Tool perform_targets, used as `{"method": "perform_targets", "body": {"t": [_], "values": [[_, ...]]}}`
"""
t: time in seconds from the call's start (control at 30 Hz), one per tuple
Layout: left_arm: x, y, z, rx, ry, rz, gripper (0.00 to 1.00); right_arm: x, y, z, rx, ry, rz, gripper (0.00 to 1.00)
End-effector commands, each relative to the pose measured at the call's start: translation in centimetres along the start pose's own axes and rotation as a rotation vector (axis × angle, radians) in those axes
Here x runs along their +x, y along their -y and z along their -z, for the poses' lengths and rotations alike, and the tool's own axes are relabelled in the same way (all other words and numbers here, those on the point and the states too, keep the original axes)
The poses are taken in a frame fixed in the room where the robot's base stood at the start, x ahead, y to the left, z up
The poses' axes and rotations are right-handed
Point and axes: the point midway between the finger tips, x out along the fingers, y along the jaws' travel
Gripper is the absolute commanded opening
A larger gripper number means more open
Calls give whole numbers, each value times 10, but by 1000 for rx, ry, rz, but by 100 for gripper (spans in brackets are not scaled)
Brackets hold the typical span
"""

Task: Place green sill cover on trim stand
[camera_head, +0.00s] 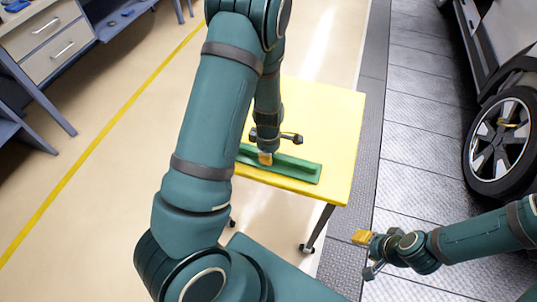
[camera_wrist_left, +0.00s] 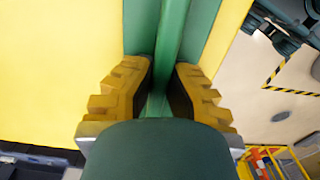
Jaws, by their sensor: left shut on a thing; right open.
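The green sill cover (camera_head: 300,169) is a long green strip lying along the near edge of a yellow-topped stand on wheels (camera_head: 325,115), which looks like the trim stand. My left gripper (camera_head: 265,158) is over the cover. In the left wrist view its yellow fingers (camera_wrist_left: 160,95) are shut on the raised rib of the cover (camera_wrist_left: 172,40). My left arm hides the cover's left end in the head view. I cannot tell if the cover rests fully on the top. My right gripper (camera_head: 366,254) is open and empty, low at the right, apart from the stand.
A car with a dark wheel (camera_head: 503,143) stands at the right on grey floor plates (camera_head: 420,110). A workbench with drawers (camera_head: 45,38) is at the upper left. A yellow line (camera_head: 95,143) crosses the open beige floor. Most of the stand's top is bare.

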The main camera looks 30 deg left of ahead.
Motion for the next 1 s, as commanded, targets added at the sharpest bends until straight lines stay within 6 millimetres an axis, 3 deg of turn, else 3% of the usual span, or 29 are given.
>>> {"method": "perform_targets", "body": {"t": [0.07, 0.1, 0.13, 0.17, 0.57, 1.0], "values": [[3, 0, 0, 0, 0, 0, 0, 2, -1, -1, 0, 1, 0, 47], [3, 0, 0, 0, 0, 0, 21, 2, -1, -1, 0, 2, 0, 47], [3, 0, 0, 0, 0, 0, 32, 2, -1, -1, 0, 2, 0, 47], [3, 0, 0, 0, 0, 0, 34, 2, -1, -1, 0, 2, 0, 47], [-5, 0, 0, 0, 0, -1, 34, -2, 1, 1, 1, -1, 0, 47], [-89, -1, -1, 2, 0, -3, 34, -25, 9, 11, 7, -23, -3, 47]]}}
